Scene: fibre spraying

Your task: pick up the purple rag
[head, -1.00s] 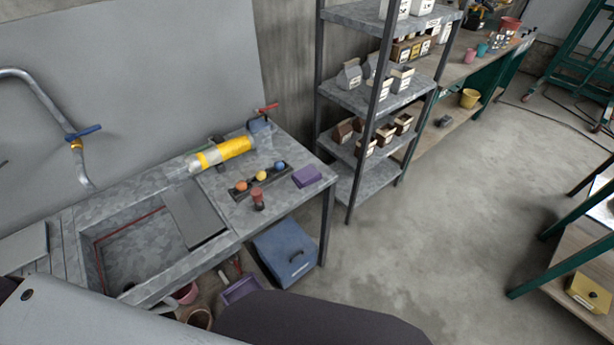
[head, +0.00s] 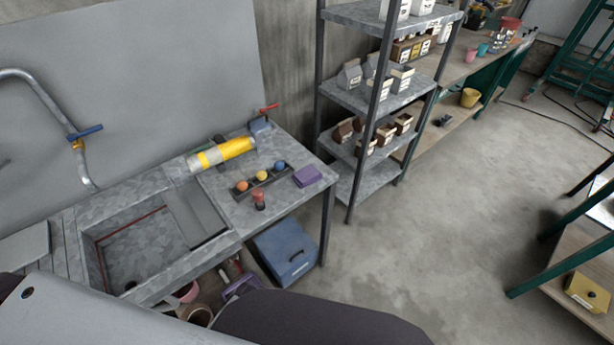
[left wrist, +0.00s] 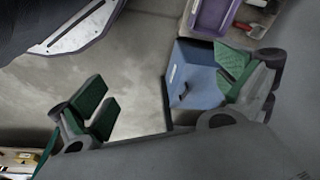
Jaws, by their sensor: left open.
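The purple rag (head: 307,176) is a small folded block. It lies flat near the right front corner of the grey metal table (head: 225,200) in the head view. My left gripper (left wrist: 167,92) shows in the left wrist view, with its green-padded fingers wide apart and nothing between them. It is over the floor area near the blue box (left wrist: 196,74), apart from the rag. The rag cannot be made out in the left wrist view. My right gripper is not in view.
The sink (head: 130,250) is to the left. The blue box (head: 285,252) and a purple bin (left wrist: 212,16) are below. Shelves (head: 368,100) stand behind right.

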